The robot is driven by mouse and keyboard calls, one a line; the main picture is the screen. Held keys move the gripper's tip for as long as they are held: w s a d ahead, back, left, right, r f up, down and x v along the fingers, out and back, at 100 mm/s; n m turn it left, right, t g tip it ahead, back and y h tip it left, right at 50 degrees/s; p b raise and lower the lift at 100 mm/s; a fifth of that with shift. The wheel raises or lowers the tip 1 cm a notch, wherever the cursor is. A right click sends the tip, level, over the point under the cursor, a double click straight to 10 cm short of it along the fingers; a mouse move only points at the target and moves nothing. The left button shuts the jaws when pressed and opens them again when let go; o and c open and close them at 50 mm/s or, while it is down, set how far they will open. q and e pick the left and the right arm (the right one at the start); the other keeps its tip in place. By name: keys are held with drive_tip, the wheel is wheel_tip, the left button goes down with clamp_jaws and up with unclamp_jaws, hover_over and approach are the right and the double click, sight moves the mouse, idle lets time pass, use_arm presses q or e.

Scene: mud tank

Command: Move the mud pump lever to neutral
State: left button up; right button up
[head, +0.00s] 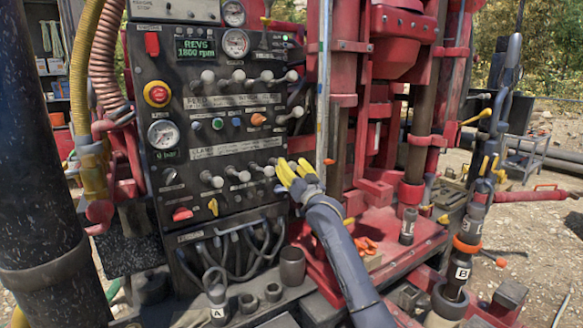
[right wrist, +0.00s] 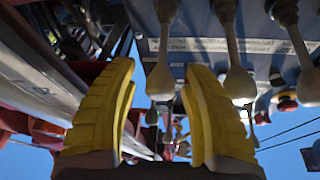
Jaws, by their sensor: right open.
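The black control panel (head: 222,130) carries several levers with pale knobs, in an upper row (head: 239,76) and a lower row (head: 244,176). I cannot read which one is the mud pump lever. My right gripper (head: 296,172), with yellow fingers, is at the right end of the lower row, close to the knobs there. In the right wrist view my right gripper (right wrist: 159,85) is open, and a pale lever knob (right wrist: 160,82) shows between its fingertips. Whether they touch it I cannot tell. Another lever knob (right wrist: 240,84) is just right of the fingers. My left gripper is out of view.
A lit display (head: 193,49), gauges (head: 236,43) and a red-and-yellow stop button (head: 157,94) are on the panel. A metal pole (head: 323,90) and red rig frame (head: 345,100) stand close right of the gripper. Grey hoses (head: 230,245) hang below the panel.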

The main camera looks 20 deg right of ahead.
drive_tip(key=v, duration=1.2)
idle(0.4)
